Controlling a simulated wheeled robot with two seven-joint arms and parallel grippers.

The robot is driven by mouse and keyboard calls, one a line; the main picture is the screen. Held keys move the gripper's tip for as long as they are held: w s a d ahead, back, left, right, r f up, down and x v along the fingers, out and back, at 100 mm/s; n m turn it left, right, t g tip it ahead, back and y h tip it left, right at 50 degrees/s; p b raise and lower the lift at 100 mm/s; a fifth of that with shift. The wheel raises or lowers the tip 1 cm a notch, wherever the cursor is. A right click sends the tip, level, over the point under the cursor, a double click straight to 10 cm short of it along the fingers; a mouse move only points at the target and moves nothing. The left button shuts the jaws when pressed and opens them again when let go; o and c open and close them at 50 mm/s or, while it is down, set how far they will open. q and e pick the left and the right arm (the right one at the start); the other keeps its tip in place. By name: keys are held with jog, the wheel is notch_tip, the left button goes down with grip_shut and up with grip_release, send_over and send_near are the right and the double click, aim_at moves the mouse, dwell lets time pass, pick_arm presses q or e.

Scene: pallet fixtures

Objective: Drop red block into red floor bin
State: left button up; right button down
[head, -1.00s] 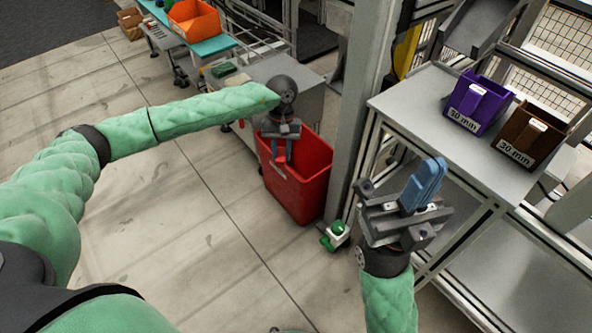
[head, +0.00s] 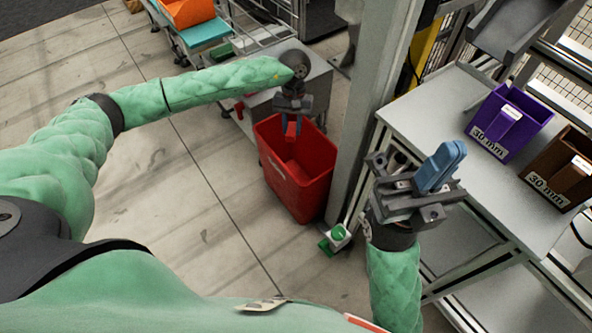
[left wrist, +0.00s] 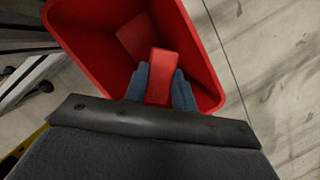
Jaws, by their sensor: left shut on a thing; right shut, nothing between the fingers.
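A small red block (left wrist: 161,76) is held between the blue fingers of my left gripper (left wrist: 160,90) in the left wrist view. The open red floor bin (head: 315,188) stands on the floor in the middle of the head view. My left gripper also shows in the head view (head: 291,128), pointing down at the bin's far rim. In the left wrist view the block is seen against the bin's open mouth (left wrist: 207,52); its height above the rim is hard to judge. My right gripper (head: 448,156) is shut and empty, pointing up, right of the bin.
A grey table (head: 425,115) at right carries a purple bin (head: 508,122) and a brown bin (head: 560,165). A small green-and-white object (head: 335,238) is on the floor beside the bin. Floor left of the bin is clear.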

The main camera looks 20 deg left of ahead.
pick_arm(q)
jog(key=shift+f+b, duration=0.4)
jog(key=shift+f, duration=1.5)
jog(key=o, duration=1.1)
jog(key=shift+c, duration=0.2)
jog(key=shift+r, duration=0.1)
